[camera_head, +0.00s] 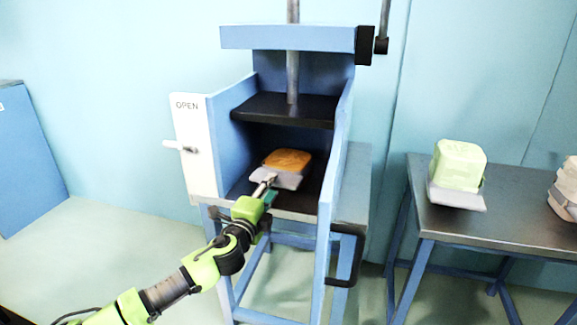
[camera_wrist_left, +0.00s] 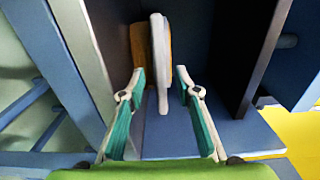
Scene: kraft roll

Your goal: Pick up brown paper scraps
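The brown paper scraps (camera_head: 288,159) show as an orange-brown block on a pale grey tray (camera_head: 291,181) inside the blue press, on its dark floor. In the left wrist view the tray (camera_wrist_left: 160,50) appears edge-on, with part of the brown block (camera_wrist_left: 138,45) beside it. My left gripper (camera_head: 268,185) reaches into the front of the press at the tray's near edge. In the left wrist view its teal fingers (camera_wrist_left: 160,76) are apart, with the tray's lip between them and visible gaps on both sides. My right gripper is in neither view.
The blue press (camera_head: 290,37) has side walls, a black plate (camera_head: 290,108) above the block, and a white door marked OPEN (camera_head: 194,150) swung left. A table (camera_head: 500,225) at right holds a pale green block (camera_head: 459,165) on a tray and a beige bundle (camera_head: 568,185).

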